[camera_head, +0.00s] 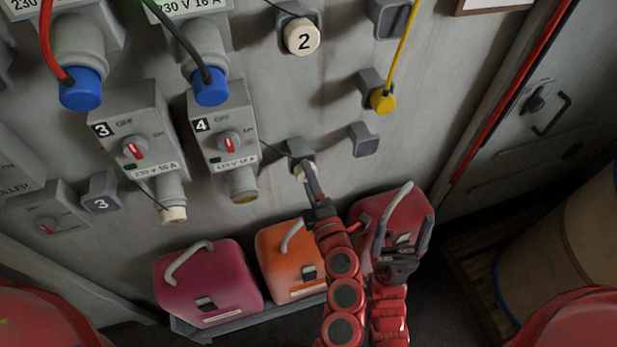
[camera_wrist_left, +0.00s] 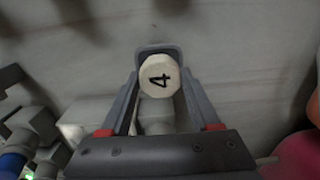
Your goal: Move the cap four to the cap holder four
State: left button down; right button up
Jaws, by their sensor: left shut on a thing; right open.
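Cap four (camera_head: 300,173) is a small cream cap; its black "4" shows in the left wrist view (camera_wrist_left: 159,76). My left gripper (camera_head: 309,182) is shut on it, with one finger on each side. Cap holder four (camera_head: 296,147) is a grey wall bracket right behind the cap; its rim shows around the cap's top in the left wrist view (camera_wrist_left: 157,47). I cannot tell whether the cap is seated in it. A thin cord runs from the socket four box (camera_head: 223,128) toward the cap. My right gripper (camera_head: 402,240) is open and empty, lower right.
An empty grey holder (camera_head: 364,140) is right of cap four. A yellow cap (camera_head: 383,101) with a yellow cable and cap two (camera_head: 302,37) are above. Magenta (camera_head: 208,280), orange (camera_head: 280,265) and red (camera_head: 405,208) canisters stand below, close to my arms.

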pick_arm(q)
jog(key=shift+w+a, duration=0.2)
jog(key=shift+w, duration=0.3)
dwell(0.5)
jog(key=shift+c, duration=0.2)
grip_release()
